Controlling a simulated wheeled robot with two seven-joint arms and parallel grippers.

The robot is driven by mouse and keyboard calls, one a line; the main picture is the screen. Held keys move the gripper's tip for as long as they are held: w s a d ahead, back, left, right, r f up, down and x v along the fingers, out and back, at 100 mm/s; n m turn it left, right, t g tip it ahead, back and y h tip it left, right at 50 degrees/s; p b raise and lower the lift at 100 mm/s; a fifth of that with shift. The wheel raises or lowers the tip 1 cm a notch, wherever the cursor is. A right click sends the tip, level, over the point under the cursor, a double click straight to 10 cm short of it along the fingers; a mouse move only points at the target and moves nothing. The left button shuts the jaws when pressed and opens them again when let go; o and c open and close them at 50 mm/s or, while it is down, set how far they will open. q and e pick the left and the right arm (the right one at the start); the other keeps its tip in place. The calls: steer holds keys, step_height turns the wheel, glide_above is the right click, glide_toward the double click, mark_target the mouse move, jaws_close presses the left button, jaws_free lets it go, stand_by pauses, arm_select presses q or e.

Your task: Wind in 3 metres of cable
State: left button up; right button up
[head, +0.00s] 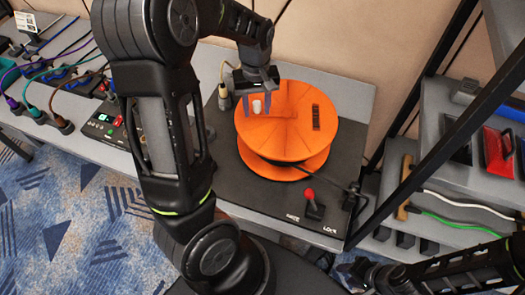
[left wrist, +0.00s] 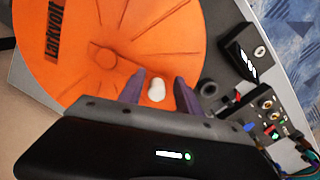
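An orange cable reel (head: 290,130) lies flat on a dark base plate (head: 240,185). Its top disc, with a dark label, fills the upper left of the left wrist view (left wrist: 65,85). A small white crank knob (head: 257,107) stands near the disc's rim. My left gripper (head: 255,104) is over the rim, its two purple fingers open on either side of the knob (left wrist: 156,90), with gaps visible. A dark cable (head: 330,182) leaves the reel to the right. A red-topped lever (head: 309,194) stands at the base's front, by white lettering.
A connector with a yellowish cable (head: 223,95) stands left of the reel. Plugs and coloured cables (head: 60,80) fill the left bench. A black rack post (head: 430,115) and a grey shelf with red items (head: 497,150) stand at right. Blue carpet (head: 85,215) lies in front.

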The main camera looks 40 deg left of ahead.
arm_select(q)
steer(key=shift+o, duration=0.5)
step_height(320, 180, up, 5)
steer(key=p, duration=0.4)
steer(key=shift+w+r, duration=0.1)
steer(key=shift+r, duration=0.9)
